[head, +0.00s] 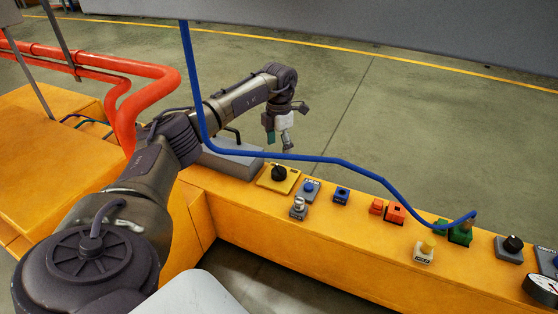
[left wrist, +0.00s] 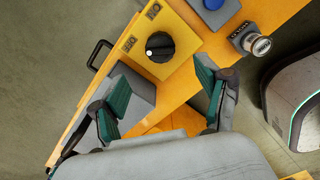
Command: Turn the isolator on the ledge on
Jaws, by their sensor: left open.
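The isolator is a yellow plate with a round black knob (head: 279,172) on the orange ledge (head: 340,215). In the left wrist view the knob (left wrist: 160,47) has a pale dot on its left side, nearer the label that seems to read OFF than the one that seems to read ON. My left gripper (head: 286,140) is above and just behind the isolator in the head view. In the left wrist view its green-padded fingers (left wrist: 163,96) are spread apart with nothing between them, and the knob lies beyond the tips. My right gripper is not in view.
A blue cable (head: 300,157) crosses in front of the arm and over the ledge. Blue push buttons (head: 309,187), a silver-topped switch (head: 298,207), red blocks (head: 394,213) and green parts (head: 459,235) stand to the right. A grey block with a handle (head: 232,160) stands left of the isolator.

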